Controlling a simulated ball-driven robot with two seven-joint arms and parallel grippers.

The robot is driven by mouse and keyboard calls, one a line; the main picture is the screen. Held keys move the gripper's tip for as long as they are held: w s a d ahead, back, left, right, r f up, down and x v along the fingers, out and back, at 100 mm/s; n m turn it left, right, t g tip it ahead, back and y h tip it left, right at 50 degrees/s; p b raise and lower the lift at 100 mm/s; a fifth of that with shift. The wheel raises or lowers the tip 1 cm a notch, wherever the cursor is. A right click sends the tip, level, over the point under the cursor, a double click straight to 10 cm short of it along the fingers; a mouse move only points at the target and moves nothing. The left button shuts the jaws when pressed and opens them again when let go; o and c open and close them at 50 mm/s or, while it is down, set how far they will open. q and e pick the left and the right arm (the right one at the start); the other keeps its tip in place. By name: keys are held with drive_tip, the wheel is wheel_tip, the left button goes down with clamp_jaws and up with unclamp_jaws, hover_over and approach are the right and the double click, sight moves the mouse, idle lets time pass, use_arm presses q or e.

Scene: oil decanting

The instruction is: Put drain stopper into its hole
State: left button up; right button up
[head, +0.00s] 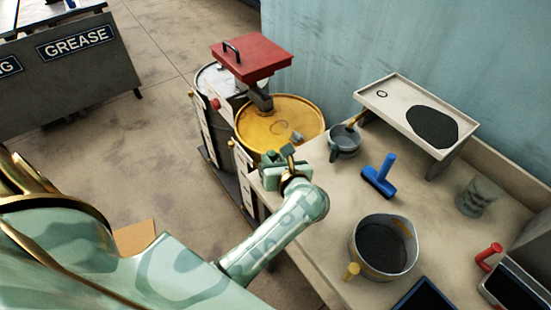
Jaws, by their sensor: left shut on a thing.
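My left gripper (285,160) is at the front edge of the yellow drum (262,112), beside the bench's left edge. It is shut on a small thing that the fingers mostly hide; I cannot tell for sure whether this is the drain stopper. A small grey piece (297,138) shows just beyond the fingers, over the drum top. My right gripper is not in view.
On the bench (330,220) are a small grey pot (345,140), a blue scraper (380,178), a bucket of dark liquid (384,248) and a clear beaker (474,198). Bare bench lies left of the scraper.

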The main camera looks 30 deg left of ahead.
use_arm(q)
drive_tip(key=o, duration=1.1)
drive_tip(key=shift+r, duration=0.1)
